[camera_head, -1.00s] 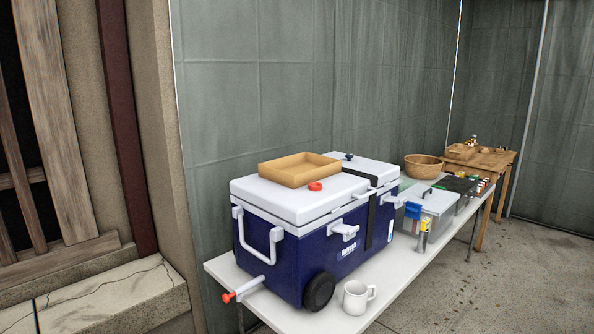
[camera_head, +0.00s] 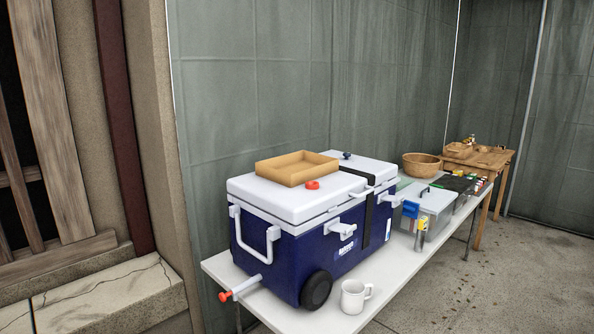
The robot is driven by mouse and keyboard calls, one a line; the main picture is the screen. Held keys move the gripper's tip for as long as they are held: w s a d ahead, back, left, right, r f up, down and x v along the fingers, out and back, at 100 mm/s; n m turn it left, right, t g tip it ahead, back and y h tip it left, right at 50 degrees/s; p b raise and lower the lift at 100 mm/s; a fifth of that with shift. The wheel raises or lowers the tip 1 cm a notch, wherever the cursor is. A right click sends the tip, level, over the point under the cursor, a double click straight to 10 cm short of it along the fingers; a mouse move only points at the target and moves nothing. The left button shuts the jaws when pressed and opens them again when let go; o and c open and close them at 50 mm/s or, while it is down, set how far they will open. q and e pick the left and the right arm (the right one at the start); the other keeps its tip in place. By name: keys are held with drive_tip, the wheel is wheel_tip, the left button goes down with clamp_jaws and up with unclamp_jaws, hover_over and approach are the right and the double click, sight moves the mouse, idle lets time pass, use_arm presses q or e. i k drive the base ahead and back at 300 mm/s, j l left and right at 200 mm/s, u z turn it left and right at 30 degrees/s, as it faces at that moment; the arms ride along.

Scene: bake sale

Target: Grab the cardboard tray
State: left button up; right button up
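The cardboard tray (camera_head: 297,177) is a shallow, open tan box. It lies flat on the white lid of a blue cooler (camera_head: 290,259), towards the lid's back left, and its inside looks empty. Neither of my grippers shows in the head view.
The cooler stands on a white table (camera_head: 222,268). A red cap (camera_head: 312,185) sits on the lid in front of the tray. A white mug (camera_head: 354,296) stands before the cooler. A clear bin (camera_head: 428,212) and a wooden bowl (camera_head: 421,165) are farther right. A green-grey wall (camera_head: 260,90) rises behind.

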sight(292, 170)
drive_tip(key=i+l+u, duration=0.4)
drive_tip(key=l, duration=0.2)
drive_tip(key=i+l+u, duration=0.25)
drive_tip(key=l+u, duration=0.2)
drive_tip(key=l, duration=0.2)
